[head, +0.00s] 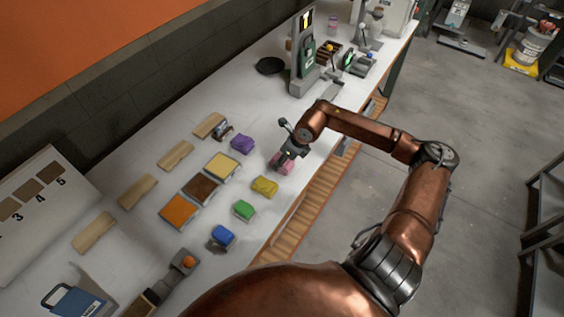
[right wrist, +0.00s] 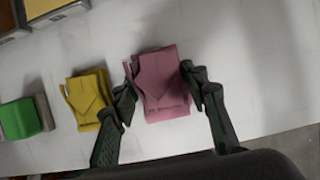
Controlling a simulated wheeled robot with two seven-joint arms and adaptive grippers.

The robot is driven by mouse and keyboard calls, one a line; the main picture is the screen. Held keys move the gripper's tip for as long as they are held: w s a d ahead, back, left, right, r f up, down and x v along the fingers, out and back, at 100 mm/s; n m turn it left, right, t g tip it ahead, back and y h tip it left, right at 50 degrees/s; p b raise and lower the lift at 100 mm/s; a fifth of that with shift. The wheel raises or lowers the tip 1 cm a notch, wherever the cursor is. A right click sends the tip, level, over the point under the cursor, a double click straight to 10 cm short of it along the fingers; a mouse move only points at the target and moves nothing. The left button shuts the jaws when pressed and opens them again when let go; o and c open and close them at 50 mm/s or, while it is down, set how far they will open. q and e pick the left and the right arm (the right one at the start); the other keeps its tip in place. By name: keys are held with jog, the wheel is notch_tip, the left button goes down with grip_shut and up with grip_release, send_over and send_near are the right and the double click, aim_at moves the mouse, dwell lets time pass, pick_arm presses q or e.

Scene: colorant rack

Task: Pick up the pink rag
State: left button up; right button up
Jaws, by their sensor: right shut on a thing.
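The pink rag (right wrist: 160,82) is a folded cloth on the white table, between the two fingers of my right gripper (right wrist: 160,92) in the right wrist view. The fingers are closed against its left and right sides. In the head view the pink rag (head: 282,164) is partly hidden under my right gripper (head: 284,158), near the table's front edge. I cannot tell whether the rag is lifted off the table. My left gripper is not in view.
Colour trays, such as the orange one (head: 180,211), and wooden blocks (head: 137,191) lie further left. A dispenser machine (head: 304,60) stands beyond.

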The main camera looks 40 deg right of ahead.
notch_tip(320, 180, up, 3)
jog(key=shift+f, duration=0.2)
jog(key=s+a+r+p, duration=0.2)
jog(key=s+a+r, duration=0.3)
jog(key=s+r, duration=0.4)
jog(key=shift+s+a+r, duration=0.15)
jog(key=shift+s+r, duration=0.15)
jog(key=shift+s, duration=1.75)
jog(key=o, duration=0.5)
jog(key=c, duration=0.4)
